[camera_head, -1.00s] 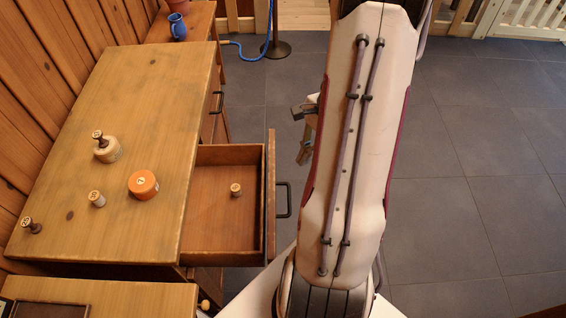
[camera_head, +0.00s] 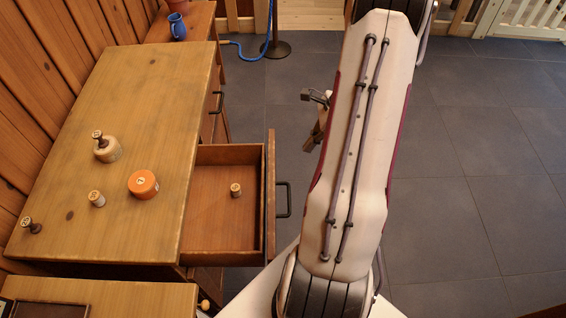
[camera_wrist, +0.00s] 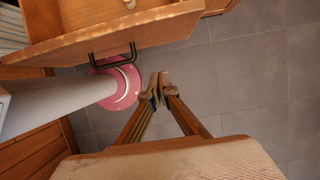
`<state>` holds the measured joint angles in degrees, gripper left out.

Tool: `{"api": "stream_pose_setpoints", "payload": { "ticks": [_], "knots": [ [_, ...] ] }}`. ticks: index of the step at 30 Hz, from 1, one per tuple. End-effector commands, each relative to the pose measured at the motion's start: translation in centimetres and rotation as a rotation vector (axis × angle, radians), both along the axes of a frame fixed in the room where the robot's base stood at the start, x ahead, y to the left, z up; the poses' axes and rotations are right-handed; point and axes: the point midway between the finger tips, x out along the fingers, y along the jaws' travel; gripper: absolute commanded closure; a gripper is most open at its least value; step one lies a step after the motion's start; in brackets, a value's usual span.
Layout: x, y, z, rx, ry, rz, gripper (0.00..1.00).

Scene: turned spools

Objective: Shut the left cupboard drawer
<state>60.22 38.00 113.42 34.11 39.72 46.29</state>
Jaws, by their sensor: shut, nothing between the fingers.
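The cupboard drawer (camera_head: 215,225) stands pulled out from the right side of the wooden cupboard (camera_head: 150,90). Its front panel (camera_head: 270,225) has a dark bar handle (camera_head: 288,200). A small spool (camera_head: 236,190) stands inside it. In the wrist view the drawer's front edge (camera_wrist: 165,25) crosses the top, with its handle (camera_wrist: 112,56) below. My gripper (camera_wrist: 158,86) is shut and empty over the floor, below and to the right of the handle in that view, apart from it. In the head view my arm hides most of the gripper.
On the cupboard top are an orange round spool (camera_head: 143,184), a pale spool with a dark one on it (camera_head: 107,148), and other small spools. A blue mug (camera_head: 177,26) stands on a farther surface. Tiled floor (camera_head: 460,200) is clear to the right.

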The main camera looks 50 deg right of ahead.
Motion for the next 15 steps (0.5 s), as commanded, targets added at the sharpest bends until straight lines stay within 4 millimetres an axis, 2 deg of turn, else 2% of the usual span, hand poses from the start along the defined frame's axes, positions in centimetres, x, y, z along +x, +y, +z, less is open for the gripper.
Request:
{"api": "stream_pose_setpoints", "payload": {
  "ticks": [15],
  "knots": [
    [0.22, 0.28, -0.77, 0.001, 0.0, 0.001, 1.0]
  ]
}}
